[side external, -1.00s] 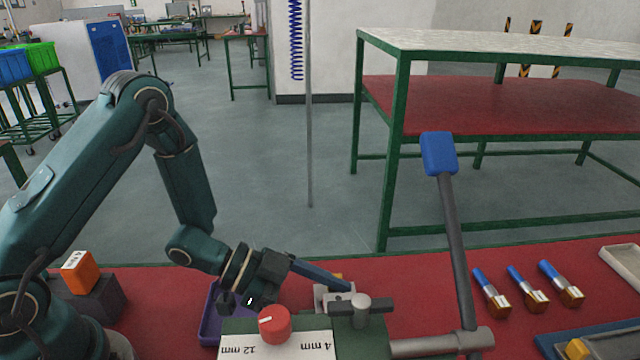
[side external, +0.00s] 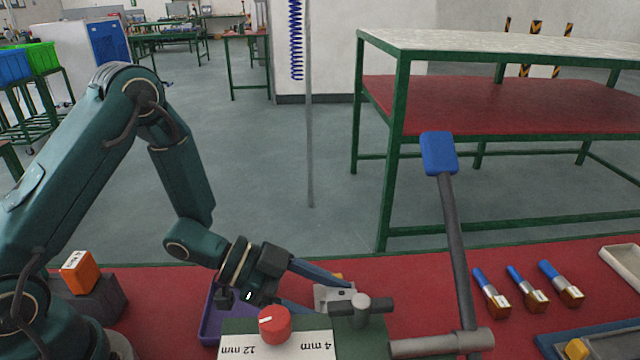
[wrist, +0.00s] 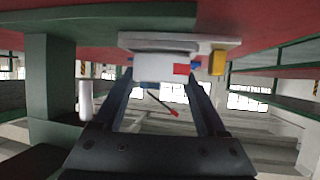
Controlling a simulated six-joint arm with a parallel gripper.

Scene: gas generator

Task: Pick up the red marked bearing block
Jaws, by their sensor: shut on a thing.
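The bearing block (wrist: 155,67) is pale grey-white with a red mark on its right part. In the wrist view it sits between the two fingers of my gripper (wrist: 161,78), which is shut on it. In the side external view the block (side external: 330,298) shows as a light grey piece behind the green fixture. There my gripper (side external: 322,296) reaches in from the left, with its fingers on either side of the block. The block's underside and the finger contact are partly hidden.
A green fixture with a red knob (side external: 275,325) and a scale plate stands in front. A tall lever (side external: 455,240) with a blue handle rises to the right. A purple tray (side external: 212,315) lies left of the fixture. Brushes (side external: 525,288) lie at the right.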

